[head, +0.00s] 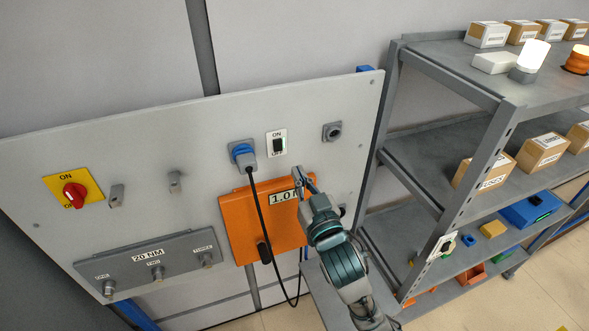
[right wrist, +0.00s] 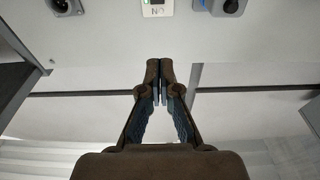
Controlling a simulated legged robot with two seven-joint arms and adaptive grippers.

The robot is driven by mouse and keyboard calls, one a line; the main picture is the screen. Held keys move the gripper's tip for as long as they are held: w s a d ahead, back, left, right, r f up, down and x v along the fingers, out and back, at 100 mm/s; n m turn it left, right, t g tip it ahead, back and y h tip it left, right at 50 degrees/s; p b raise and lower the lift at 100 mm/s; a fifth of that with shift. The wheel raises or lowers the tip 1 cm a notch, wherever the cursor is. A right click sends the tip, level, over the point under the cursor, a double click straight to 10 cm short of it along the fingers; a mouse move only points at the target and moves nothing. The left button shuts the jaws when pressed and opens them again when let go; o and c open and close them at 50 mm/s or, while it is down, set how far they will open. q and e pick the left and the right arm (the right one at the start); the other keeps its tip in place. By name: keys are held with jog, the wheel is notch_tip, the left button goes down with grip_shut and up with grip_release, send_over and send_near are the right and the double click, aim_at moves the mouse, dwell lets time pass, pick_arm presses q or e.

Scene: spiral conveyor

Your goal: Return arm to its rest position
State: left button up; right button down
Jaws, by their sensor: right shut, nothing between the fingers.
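My right gripper (head: 307,183) is in front of the grey panel (head: 215,130), over the right side of the orange box (head: 235,215). In the right wrist view its fingers (right wrist: 160,75) are together with nothing between them. My right arm comes up from the bottom of the head view and hides part of the orange box and its 1.0 label. A blue plug (head: 243,153) with a black cable sits in the panel left of my gripper. My left gripper does not show.
An ON/OFF switch (head: 277,143) and a round socket (head: 333,131) are above the gripper. A red rotary knob (head: 74,195) is at the left. A grey shelf rack (head: 480,165) with cardboard boxes and coloured bins stands close to the right of my arm.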

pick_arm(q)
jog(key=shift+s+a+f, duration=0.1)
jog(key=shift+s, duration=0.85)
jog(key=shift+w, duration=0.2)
